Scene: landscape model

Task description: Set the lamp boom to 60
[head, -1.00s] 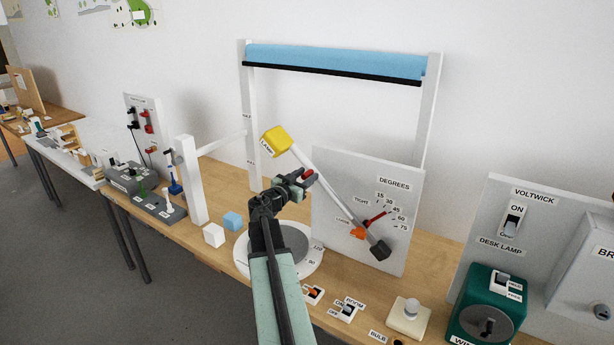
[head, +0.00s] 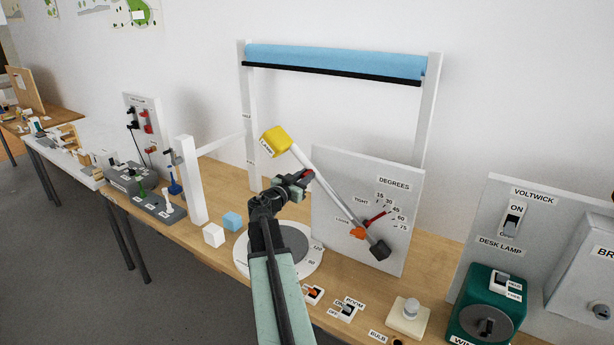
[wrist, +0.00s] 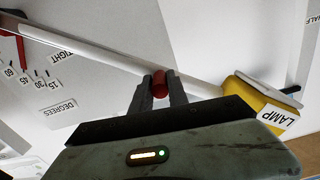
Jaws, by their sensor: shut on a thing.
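The lamp boom is a white rod (head: 327,188) slanting from the yellow lamp head (head: 276,141) at upper left to a dark counterweight (head: 379,249) at lower right. It stands in front of a grey DEGREES board (head: 338,170) marked 15 to 75. The red pointer (head: 375,217) points near the 45 mark. An orange knob (head: 357,233) sits at the pivot, near the LOOSE label. My gripper (head: 303,180) is shut on a red grip (wrist: 160,84) on the boom, below the lamp head. The fingers partly hide the grip.
A round white turntable (head: 308,272) with a grey top is below my arm. Small switches (head: 347,311) line the front edge. A blue roller blind (head: 335,62) hangs in a white frame behind.

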